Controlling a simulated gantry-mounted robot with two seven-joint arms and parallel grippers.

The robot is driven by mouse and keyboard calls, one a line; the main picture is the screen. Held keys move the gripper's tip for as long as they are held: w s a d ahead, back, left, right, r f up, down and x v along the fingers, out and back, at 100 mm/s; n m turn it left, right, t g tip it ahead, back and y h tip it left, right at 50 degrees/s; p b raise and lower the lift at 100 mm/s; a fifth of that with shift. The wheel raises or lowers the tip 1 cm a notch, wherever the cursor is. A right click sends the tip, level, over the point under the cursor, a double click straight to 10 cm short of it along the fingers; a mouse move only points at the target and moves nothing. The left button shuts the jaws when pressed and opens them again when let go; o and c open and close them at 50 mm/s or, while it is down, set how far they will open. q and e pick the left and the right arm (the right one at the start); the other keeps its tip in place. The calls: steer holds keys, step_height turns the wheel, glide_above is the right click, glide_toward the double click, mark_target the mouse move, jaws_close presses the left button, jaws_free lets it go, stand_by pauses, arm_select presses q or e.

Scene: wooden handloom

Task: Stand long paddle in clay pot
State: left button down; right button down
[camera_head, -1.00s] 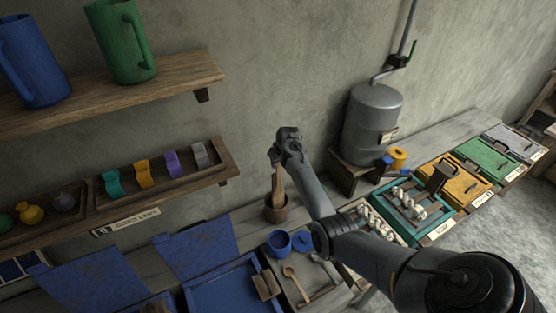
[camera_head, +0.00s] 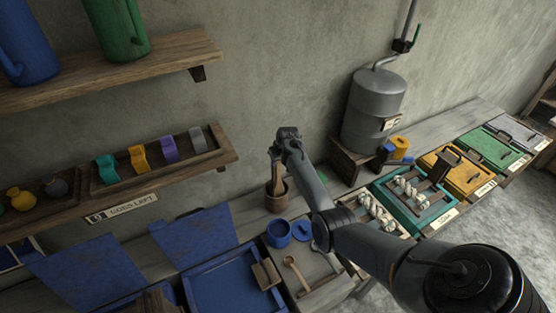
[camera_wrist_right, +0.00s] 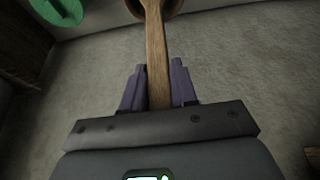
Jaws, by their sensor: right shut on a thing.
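The long wooden paddle (camera_head: 277,176) stands nearly upright at the back of the bench, below my right gripper (camera_head: 273,156). Its lower end goes behind the rim of the brown clay pot (camera_head: 276,201) and seems to be inside it. In the right wrist view the paddle's shaft (camera_wrist_right: 157,45) runs between the purple fingers of my right gripper (camera_wrist_right: 157,85), which is shut on it. The pot's brown rim (camera_wrist_right: 176,8) shows at the top edge there, behind the paddle. The pot's inside is hidden. My left gripper is in neither view.
A blue pot (camera_head: 278,233), a wooden spoon (camera_head: 295,270) and a blue tray (camera_head: 215,290) lie in front of the clay pot. A grey metal tank (camera_head: 374,110) stands to the right. A wall shelf (camera_head: 165,190) with coloured pieces hangs at left.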

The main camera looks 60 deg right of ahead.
steer(key=c, duration=0.8)
jaws_free()
